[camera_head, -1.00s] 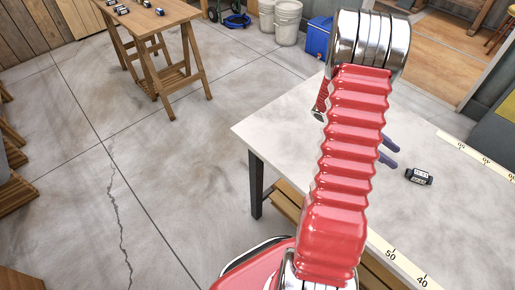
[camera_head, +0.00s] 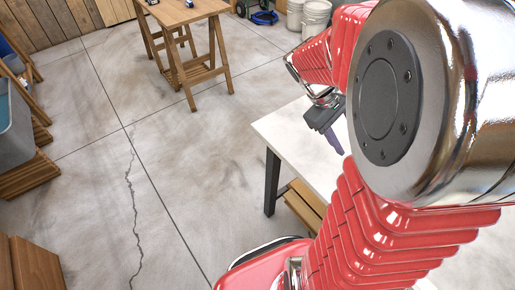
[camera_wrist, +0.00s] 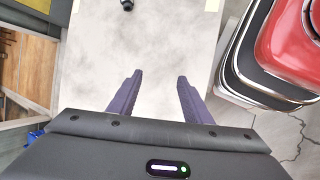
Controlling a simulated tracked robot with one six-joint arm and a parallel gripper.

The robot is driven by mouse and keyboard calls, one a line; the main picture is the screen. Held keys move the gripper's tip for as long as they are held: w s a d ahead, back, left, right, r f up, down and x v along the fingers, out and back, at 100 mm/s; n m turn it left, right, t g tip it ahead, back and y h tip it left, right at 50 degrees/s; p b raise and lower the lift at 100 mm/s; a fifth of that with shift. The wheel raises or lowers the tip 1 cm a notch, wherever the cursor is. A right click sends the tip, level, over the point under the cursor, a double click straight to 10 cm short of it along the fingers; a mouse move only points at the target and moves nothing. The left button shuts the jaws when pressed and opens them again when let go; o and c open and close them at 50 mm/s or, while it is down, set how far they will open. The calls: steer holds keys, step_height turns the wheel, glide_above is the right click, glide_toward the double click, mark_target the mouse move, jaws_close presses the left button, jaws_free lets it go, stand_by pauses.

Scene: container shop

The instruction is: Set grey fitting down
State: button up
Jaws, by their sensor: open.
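My gripper (camera_head: 334,140) is above the white-topped table, partly hidden in the head view by my own arm. In the wrist view its two purple fingers (camera_wrist: 158,78) stand apart with only bare table top between them. The table (camera_head: 283,128) also shows in the wrist view (camera_wrist: 100,60). A small dark object (camera_wrist: 127,4) lies on it at the top edge of the wrist view, cut off by the frame and apart from the fingers. I cannot tell whether it is the grey fitting. My arm hides most of the table top in the head view.
A wooden trestle table (camera_head: 185,12) with small dark items (camera_head: 189,3) stands at the back. White buckets (camera_head: 316,14) and a blue coil (camera_head: 264,17) are behind. A grey-blue tub (camera_head: 12,120) and wooden crates are at the left. The concrete floor between is clear.

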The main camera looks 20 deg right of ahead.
steer(key=a+r+m+t+y, duration=0.1)
steer(key=a+r+t, duration=0.3)
steer(key=a, duration=0.9)
steer(key=a+r+m+t+y, duration=0.1)
steer(key=a+r+t+y, duration=0.3)
steer(key=a, duration=0.9)
steer(key=shift+s+r+t, duration=0.25)
steer(key=shift+s+t, duration=0.1)
steer(key=shift+t, duration=0.05)
steer(key=shift+o, duration=0.3)
steer(key=shift+d, duration=0.1)
